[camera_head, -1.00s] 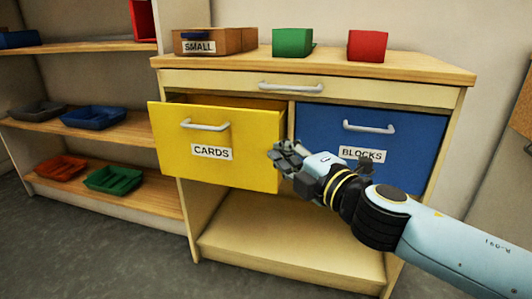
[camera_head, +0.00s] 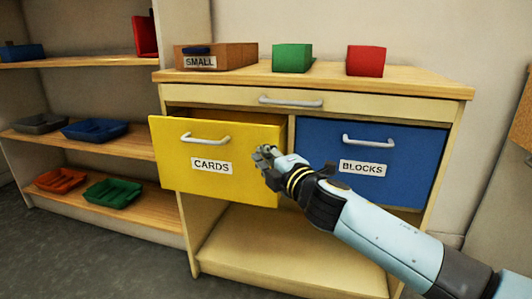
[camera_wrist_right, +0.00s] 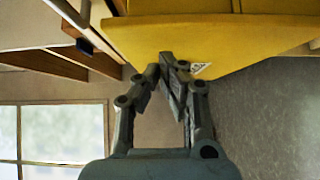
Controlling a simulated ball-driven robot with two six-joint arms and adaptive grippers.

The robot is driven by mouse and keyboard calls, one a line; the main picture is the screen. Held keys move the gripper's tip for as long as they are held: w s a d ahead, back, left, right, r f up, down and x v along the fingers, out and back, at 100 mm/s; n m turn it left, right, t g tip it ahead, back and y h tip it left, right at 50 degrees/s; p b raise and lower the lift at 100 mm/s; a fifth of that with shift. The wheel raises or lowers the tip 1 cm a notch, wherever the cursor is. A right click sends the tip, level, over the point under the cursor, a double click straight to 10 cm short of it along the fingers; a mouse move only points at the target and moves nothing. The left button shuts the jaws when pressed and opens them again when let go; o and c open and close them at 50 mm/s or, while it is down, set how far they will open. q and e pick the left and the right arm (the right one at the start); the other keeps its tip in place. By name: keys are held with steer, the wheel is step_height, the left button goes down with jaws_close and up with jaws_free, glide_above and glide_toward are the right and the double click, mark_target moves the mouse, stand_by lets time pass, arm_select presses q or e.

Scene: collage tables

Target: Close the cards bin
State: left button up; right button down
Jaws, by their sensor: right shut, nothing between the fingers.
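The yellow cards bin (camera_head: 222,145) is a drawer with a white handle (camera_head: 205,139) and a CARDS label. It stands pulled out from the cabinet, with a dark gap above and behind its front. My right gripper (camera_head: 264,154) is shut and empty at the right part of the yellow front, beside the label. In the right wrist view, the shut fingertips (camera_wrist_right: 168,66) are at the yellow front (camera_wrist_right: 200,38); I cannot tell whether they touch it. My left gripper is not in view.
The blue BLOCKS bin (camera_head: 400,150) is flush in the cabinet on the right. A SMALL box (camera_head: 230,52), a green box (camera_head: 292,57) and a red box (camera_head: 366,60) stand on top. Shelves with trays (camera_head: 112,192) stand at left. The lower cabinet shelf (camera_head: 285,255) is bare.

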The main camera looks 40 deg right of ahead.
mark_target(282, 140)
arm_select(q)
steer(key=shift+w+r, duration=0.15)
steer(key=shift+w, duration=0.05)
arm_select(e)
steer(key=shift+w+d, duration=0.35)
steer(key=shift+d, duration=0.05)
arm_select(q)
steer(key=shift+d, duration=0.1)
arm_select(e)
steer(key=shift+w+d, duration=0.2)
steer(key=shift+d, duration=0.05)
steer(key=w+d, duration=0.1)
steer(key=d, duration=0.1)
steer(key=w+d+b, duration=0.1)
steer(key=w+d, duration=0.1)
steer(key=w+d+b, duration=0.1)
steer(key=w+d, duration=0.1)
steer(key=d, duration=0.1)
steer(key=shift+w, duration=0.25)
steer(key=shift+w+d, duration=0.1)
steer(key=shift+d, duration=0.1)
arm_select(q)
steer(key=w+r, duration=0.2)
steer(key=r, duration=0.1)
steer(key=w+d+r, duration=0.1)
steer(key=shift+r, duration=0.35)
arm_select(e)
steer(key=shift+r, duration=0.2)
steer(key=shift+w, duration=0.1)
